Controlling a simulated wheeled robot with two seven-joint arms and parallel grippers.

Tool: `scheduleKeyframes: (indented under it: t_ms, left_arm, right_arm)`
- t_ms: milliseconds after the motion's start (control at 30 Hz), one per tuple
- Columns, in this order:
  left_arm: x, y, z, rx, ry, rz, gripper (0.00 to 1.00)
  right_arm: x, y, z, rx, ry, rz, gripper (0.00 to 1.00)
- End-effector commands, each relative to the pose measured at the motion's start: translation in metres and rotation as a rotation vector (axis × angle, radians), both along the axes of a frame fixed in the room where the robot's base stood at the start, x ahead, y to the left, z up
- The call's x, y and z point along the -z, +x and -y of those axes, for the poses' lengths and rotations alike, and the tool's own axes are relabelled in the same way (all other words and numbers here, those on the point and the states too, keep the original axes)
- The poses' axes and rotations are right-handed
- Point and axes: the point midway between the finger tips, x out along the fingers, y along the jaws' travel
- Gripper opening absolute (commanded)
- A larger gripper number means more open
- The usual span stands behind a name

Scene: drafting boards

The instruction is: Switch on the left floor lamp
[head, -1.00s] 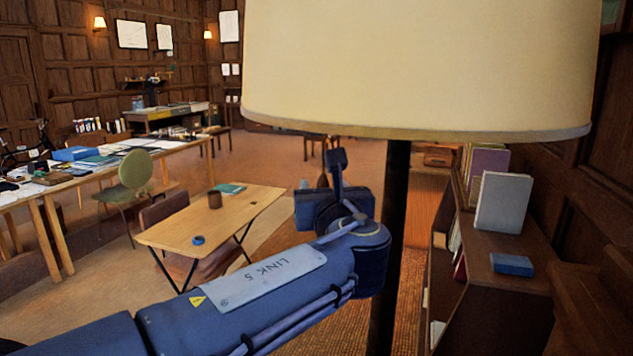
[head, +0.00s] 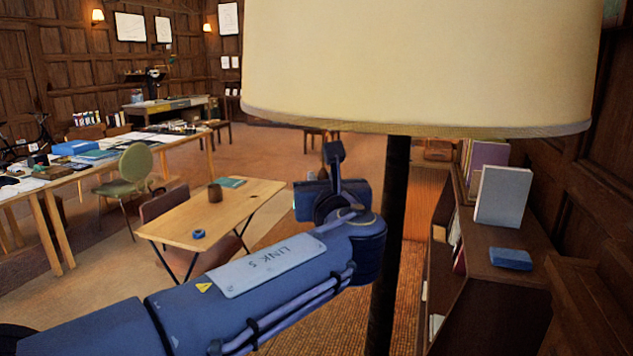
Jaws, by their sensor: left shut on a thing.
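A floor lamp with a large cream shade (head: 420,65) and a dark pole (head: 390,260) stands close in front of me. The shade is evenly pale, with no clear glow. Its top is cut off by the picture edge, and I see no switch. My left arm reaches in from the lower left to just left of the pole. My left gripper (head: 334,155) shows small beyond the wrist, below the shade's lower rim. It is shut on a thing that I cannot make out. My right gripper is not in view.
A low bookcase (head: 480,295) with books and a blue box (head: 511,259) stands close right of the pole.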

Motion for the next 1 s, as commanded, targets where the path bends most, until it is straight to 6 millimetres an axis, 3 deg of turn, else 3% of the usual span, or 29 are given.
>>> scheduleKeyframes:
  t_ms: [633,667,833,1000]
  left_arm:
    - [0.016,0.0,0.0,0.0,0.0,-0.001,0.07]
    - [0.014,0.0,0.0,0.0,-0.001,-0.001,0.25]
    - [0.014,0.0,0.0,0.0,0.0,-0.001,0.47]
    - [0.013,0.0,0.0,0.0,0.0,0.0,0.47]
  right_arm:
    - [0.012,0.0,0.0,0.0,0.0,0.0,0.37]
    - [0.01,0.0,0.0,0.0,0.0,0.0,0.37]
    - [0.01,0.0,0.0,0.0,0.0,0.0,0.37]
    - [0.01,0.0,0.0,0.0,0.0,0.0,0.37]
